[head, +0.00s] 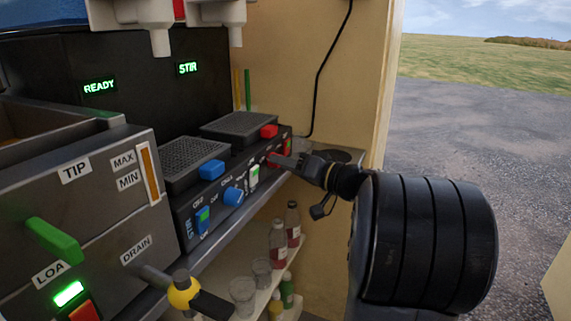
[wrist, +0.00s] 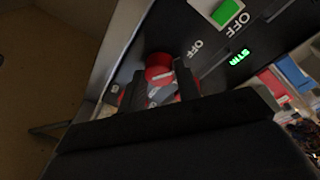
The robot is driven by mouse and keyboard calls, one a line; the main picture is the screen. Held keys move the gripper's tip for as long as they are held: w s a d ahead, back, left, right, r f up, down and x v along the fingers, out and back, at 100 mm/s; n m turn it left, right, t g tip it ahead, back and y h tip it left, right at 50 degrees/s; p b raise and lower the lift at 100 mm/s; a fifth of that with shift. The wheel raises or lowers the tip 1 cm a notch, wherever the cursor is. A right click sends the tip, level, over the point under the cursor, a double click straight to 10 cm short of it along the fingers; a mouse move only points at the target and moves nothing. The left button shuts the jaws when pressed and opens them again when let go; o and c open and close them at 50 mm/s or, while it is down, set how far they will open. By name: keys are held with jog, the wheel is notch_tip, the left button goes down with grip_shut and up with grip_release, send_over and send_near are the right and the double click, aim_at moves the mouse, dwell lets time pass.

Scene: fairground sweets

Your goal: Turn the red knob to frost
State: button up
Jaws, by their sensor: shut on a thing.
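The red knob (head: 274,160) is at the right end of the dark control panel's front, mostly hidden behind my gripper (head: 290,160) in the head view. In the wrist view the red knob (wrist: 159,72) shows between the two dark fingers of my gripper (wrist: 160,88), with a pale mark on it. My gripper is shut on the knob, with one finger on each side. The lettering around the knob is hidden or too small to read, so I cannot tell which setting it points to.
Bottles (head: 278,240) stand on a shelf below. A yellow-balled lever (head: 184,290) juts out at lower left.

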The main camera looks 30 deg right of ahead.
jog(key=shift+m, duration=0.3)
jog(key=shift+w+d+r+m+g+y+p, duration=0.1)
jog(key=shift+m+g+y+p, duration=0.35)
jog(key=shift+m+p, duration=3.1)
jog(key=shift+w+d+r+m+g+y+p, duration=0.1)
jog(key=shift+m+g+y+p, duration=0.35)
jog(key=shift+m+p, duration=3.1)
jog(key=shift+d+m+g+y+p, duration=0.15)
jog(key=shift+m+g+p, duration=0.55)
jog(key=shift+m+p, duration=2.85)
jog(key=shift+a+f+p, duration=0.1)
jog(key=shift+p, duration=0.25)
jog(key=o, duration=1)
jog(key=shift+c, duration=0.2)
